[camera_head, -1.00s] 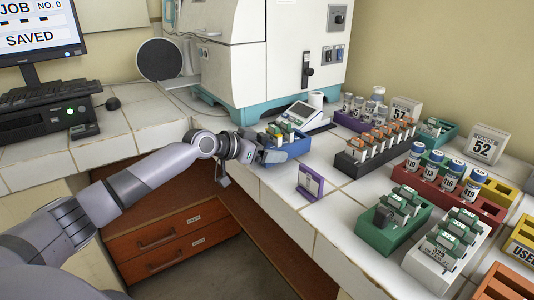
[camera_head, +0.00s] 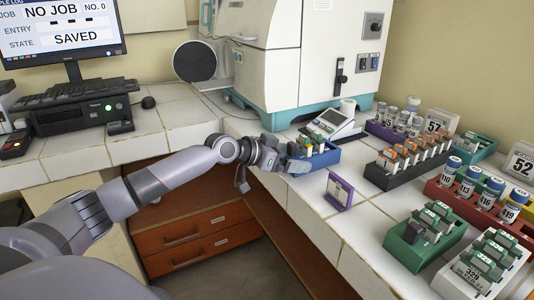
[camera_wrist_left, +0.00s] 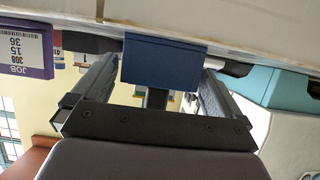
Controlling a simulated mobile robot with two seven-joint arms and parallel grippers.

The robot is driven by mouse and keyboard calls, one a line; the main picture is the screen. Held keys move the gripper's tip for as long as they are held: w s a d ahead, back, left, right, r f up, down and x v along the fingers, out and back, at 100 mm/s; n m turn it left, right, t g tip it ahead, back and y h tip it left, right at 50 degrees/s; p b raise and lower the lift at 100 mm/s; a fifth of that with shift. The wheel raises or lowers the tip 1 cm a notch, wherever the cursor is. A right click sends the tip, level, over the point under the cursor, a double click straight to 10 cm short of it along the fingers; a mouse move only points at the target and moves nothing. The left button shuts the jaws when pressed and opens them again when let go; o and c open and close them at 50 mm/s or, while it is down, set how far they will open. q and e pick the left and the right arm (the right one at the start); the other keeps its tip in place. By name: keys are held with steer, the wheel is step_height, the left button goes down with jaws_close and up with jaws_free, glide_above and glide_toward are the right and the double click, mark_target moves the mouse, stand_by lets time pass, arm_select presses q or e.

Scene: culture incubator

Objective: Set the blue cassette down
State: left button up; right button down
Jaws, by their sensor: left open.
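The blue cassette (camera_head: 326,157) stands upright on the white tiled counter near its front edge, with small coloured-topped pieces in it. My left gripper (camera_head: 298,166) is at its left front side in the head view, and hides part of it. In the left wrist view, which is upside down, the end of the blue cassette (camera_wrist_left: 165,62) shows between the two spread fingers of my left gripper (camera_wrist_left: 150,85). The cassette's base meets or nearly meets the counter (camera_wrist_left: 235,20). My left gripper is open. My right gripper does not show.
A small white device with a screen (camera_head: 332,122) stands just behind the cassette. A purple label holder (camera_head: 339,192) stands in front. A dark rack (camera_head: 385,180), a green rack (camera_head: 405,250) and a red rack (camera_head: 440,192) are to the right. Bare tiles lie between.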

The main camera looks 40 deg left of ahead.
arm_select(q)
steer(key=v, duration=0.9)
steer(key=shift+s+b, duration=0.25)
steer(key=shift+b, duration=0.1)
steer(key=s+d+f+g, duration=0.1)
steer(key=d+f, duration=0.2)
steer(key=f, duration=0.3)
steer(key=s+d+f, duration=0.2)
steer(key=d+f, duration=0.1)
steer(key=f, duration=0.2)
steer(key=s+d+f+n+g+y, duration=0.1)
steer(key=s+d+f+n+y, duration=0.1)
steer(key=s+d+f, duration=1.3)
steer(key=s+f, duration=0.3)
steer(key=shift+s+d+f, duration=0.25)
steer(key=shift+s+f, duration=0.05)
steer(key=shift+s, duration=0.1)
